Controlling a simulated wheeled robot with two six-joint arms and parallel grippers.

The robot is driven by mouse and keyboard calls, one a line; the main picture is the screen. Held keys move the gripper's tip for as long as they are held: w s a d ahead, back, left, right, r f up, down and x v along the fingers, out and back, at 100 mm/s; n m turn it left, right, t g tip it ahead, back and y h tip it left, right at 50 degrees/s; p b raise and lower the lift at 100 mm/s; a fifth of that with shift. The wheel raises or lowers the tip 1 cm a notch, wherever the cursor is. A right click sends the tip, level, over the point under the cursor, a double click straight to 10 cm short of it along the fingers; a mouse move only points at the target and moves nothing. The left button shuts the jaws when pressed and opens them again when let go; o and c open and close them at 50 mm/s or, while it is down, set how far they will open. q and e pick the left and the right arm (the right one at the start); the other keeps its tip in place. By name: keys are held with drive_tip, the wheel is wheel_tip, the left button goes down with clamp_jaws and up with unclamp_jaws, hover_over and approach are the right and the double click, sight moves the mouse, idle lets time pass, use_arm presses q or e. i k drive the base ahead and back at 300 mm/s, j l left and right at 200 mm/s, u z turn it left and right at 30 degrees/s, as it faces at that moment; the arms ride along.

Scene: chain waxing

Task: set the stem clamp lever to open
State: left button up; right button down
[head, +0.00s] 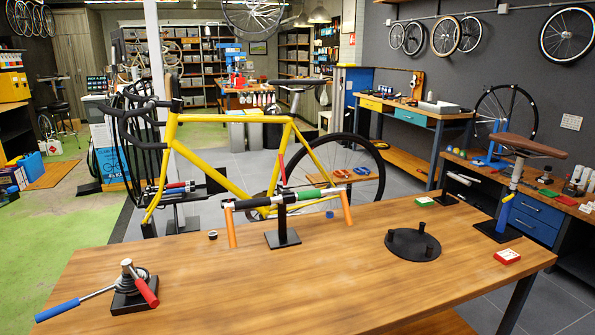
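Neither of my grippers shows in the head view. A handlebar (310,200) with orange ends and a green section is held across a stand with a black base (283,239) at the middle of the table. A thin red lever (282,169) rises nearly upright above the clamp there, in front of the yellow bicycle frame. At the front left, a black block with a round metal head (128,276) carries a red-handled lever (145,291) and a long blue-handled one (57,309). I cannot tell for certain which red lever is the stem clamp lever, or its setting.
The wooden table (330,285) is mostly clear at the front. A round black plate with pegs (412,244) lies at the right. A saddle on a post stand (517,180) stands at the right edge near a red box (507,256). A yellow bicycle (215,180) stands behind the table.

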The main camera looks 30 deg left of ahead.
sight(283, 170)
drive_tip(key=i+l+u, duration=0.1)
drive_tip(key=i+u, duration=0.15)
drive_tip(key=i, duration=0.3)
drive_tip(key=i+l+u, duration=0.25)
drive_tip(key=i, duration=0.25)
